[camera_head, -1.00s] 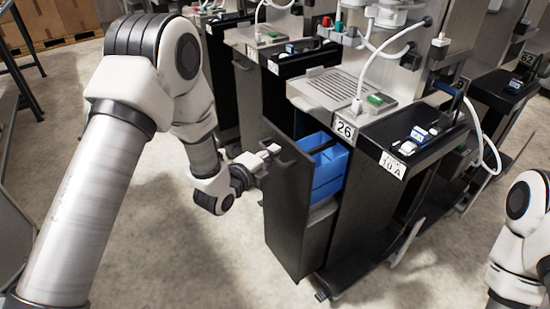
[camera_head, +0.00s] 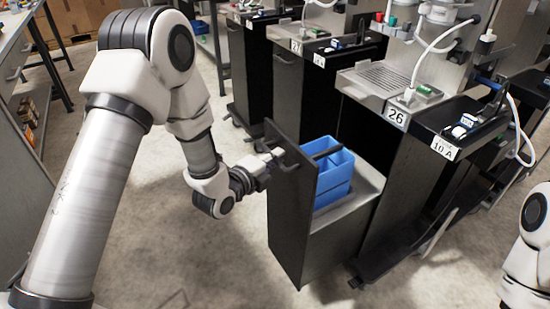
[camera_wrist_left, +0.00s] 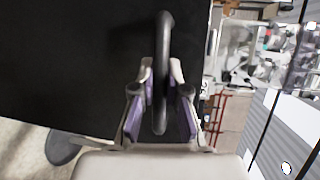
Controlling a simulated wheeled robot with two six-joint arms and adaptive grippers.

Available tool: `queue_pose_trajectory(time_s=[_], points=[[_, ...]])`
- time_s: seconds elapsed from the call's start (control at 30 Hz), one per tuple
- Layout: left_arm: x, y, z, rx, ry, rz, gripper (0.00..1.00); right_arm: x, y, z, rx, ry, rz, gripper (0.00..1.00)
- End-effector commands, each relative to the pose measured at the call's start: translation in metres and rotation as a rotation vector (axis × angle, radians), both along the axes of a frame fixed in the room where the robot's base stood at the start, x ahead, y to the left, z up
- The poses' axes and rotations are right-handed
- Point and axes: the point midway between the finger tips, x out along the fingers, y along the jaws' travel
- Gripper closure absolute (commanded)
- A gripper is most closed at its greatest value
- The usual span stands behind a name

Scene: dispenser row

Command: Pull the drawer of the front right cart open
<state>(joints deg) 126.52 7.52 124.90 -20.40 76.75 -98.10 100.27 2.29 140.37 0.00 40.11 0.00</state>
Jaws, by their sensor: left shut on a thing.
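The front right cart, marked 26 (camera_head: 395,115), stands right of centre in the head view. Its tall dark drawer (camera_head: 290,215) stands well out of the cart body toward the left. My left gripper (camera_head: 272,160) is at the top of the drawer front. In the left wrist view my left gripper (camera_wrist_left: 161,95) is shut around the dark curved handle (camera_wrist_left: 163,50), with a finger on each side. Only a white link of my right arm shows at the right edge; its gripper is out of view.
More carts (camera_head: 270,70) stand in a row behind, with dispensers and hoses above them. A black tray marked 10 A (camera_head: 465,125) adjoins the front cart on the right. A workbench (camera_head: 15,80) stands at the left. The floor in front of the drawer is clear.

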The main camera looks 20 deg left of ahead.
Motion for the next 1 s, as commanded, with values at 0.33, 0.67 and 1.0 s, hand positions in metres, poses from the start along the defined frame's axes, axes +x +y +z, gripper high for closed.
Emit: queue_pose_trajectory(time_s=[0.33, 0.67, 1.0], points=[[0.000, 0.000, 0.000, 0.000, 0.001, 0.000, 0.61, 0.000, 0.000, 0.000, 0.000, 0.000, 0.000, 0.60], [-0.004, 0.001, 0.000, 0.000, 0.002, 0.000, 0.61, 0.000, 0.000, 0.000, 0.000, 0.000, 0.000, 0.60], [-0.062, 0.017, 0.011, -0.003, 0.004, 0.003, 0.61, 0.000, 0.000, 0.000, 0.000, 0.000, 0.000, 0.60]])
